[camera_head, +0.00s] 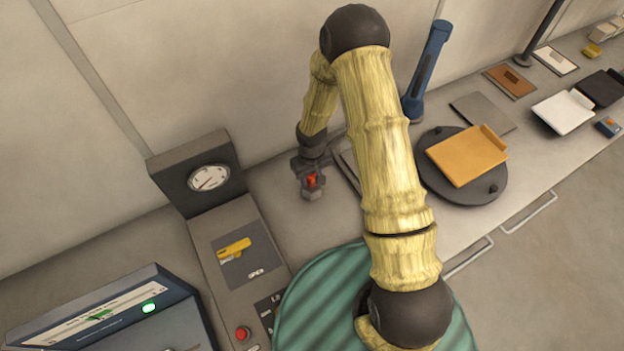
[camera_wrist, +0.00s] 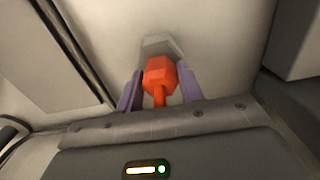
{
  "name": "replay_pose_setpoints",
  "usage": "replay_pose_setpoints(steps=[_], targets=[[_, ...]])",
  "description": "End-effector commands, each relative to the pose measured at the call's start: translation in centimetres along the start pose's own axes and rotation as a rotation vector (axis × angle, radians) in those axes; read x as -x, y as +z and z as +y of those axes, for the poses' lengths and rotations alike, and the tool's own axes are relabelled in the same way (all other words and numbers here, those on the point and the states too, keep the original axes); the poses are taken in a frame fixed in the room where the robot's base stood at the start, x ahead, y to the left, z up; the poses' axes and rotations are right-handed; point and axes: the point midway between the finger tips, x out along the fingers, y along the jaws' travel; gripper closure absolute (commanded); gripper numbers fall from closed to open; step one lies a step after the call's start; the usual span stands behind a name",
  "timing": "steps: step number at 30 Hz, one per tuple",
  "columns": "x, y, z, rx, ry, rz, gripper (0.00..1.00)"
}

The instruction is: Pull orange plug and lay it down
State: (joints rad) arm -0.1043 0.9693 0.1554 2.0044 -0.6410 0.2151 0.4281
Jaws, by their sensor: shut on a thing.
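The orange plug (camera_wrist: 160,76) sits between the two purple-grey fingers of my gripper (camera_wrist: 161,82) in the wrist view. My gripper is shut on it. A pale grey angular piece (camera_wrist: 160,45), perhaps its socket, shows just beyond the plug; I cannot tell whether the plug is seated in it. In the head view the orange plug (camera_head: 312,181) is a small spot at the end of my arm, low over the grey bench, left of the arm's large links. My gripper (camera_head: 311,182) partly hides it there.
A box with a round gauge (camera_head: 209,178) and a panel with a yellow lever (camera_head: 234,249) stand left. Right of my arm are a blue upright handle (camera_head: 428,70) and a dark round plate (camera_head: 433,184) bearing an orange board (camera_head: 466,155). Bench around the plug looks mostly clear.

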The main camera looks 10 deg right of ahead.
Motion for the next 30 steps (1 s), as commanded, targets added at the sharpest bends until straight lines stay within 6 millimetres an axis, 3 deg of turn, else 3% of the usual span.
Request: replay_pose_setpoints(steps=[30], targets=[[3.4, 0.0, -0.1, 0.002, 0.000, 0.000, 0.99]])
